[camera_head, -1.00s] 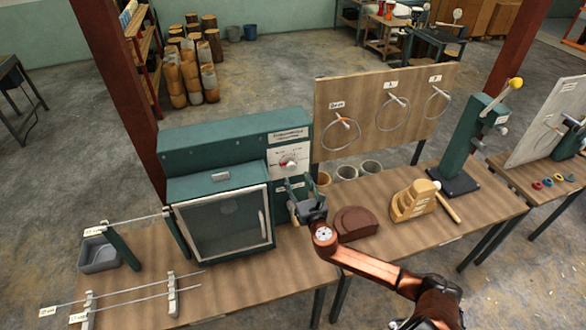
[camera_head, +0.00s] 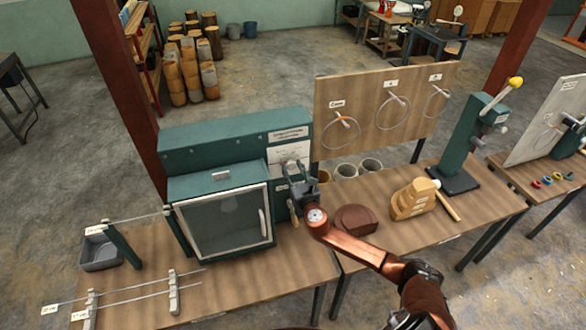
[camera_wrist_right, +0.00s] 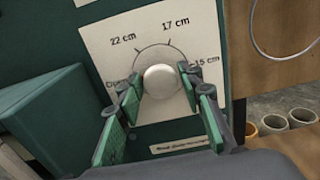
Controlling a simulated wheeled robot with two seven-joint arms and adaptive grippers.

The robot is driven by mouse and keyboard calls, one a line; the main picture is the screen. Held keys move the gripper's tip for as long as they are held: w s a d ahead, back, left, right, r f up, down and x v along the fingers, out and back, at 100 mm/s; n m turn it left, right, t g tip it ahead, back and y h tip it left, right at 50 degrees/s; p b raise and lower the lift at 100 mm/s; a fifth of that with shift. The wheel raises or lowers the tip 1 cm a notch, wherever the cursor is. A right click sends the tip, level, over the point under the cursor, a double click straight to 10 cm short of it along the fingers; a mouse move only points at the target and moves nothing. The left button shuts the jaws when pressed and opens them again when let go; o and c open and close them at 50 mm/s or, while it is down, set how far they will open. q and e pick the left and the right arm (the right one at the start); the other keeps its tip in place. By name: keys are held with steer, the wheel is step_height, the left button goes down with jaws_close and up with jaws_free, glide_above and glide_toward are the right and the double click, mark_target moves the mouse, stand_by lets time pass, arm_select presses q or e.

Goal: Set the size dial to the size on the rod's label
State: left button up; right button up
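The size dial is a round white knob (camera_wrist_right: 158,82) on a white plate (camera_wrist_right: 107,42) marked 22 cm, 17 cm and 15 cm; a mark at its left is partly hidden. I cannot tell where the knob points. My right gripper (camera_head: 295,170) is in front of the plate on the green machine (camera_head: 235,140). In the wrist view its fingers (camera_wrist_right: 160,95) are apart on both sides of the knob, with small gaps seeming to show. Labelled rods (camera_head: 140,295) lie on supports at the left, and another rod (camera_head: 140,217) is behind them. Their labels (camera_head: 49,309) are too small to read surely. My left gripper is out of view.
The machine's glass door (camera_head: 225,222) is closed, below and left of the dial. A board with hanging rings (camera_head: 385,110) stands at the right. Cups (camera_head: 371,166), a brown block (camera_head: 356,219) and a wooden block (camera_head: 412,200) are on the bench.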

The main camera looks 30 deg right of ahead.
steer(key=c, duration=0.7)
steer(key=shift+c, duration=0.2)
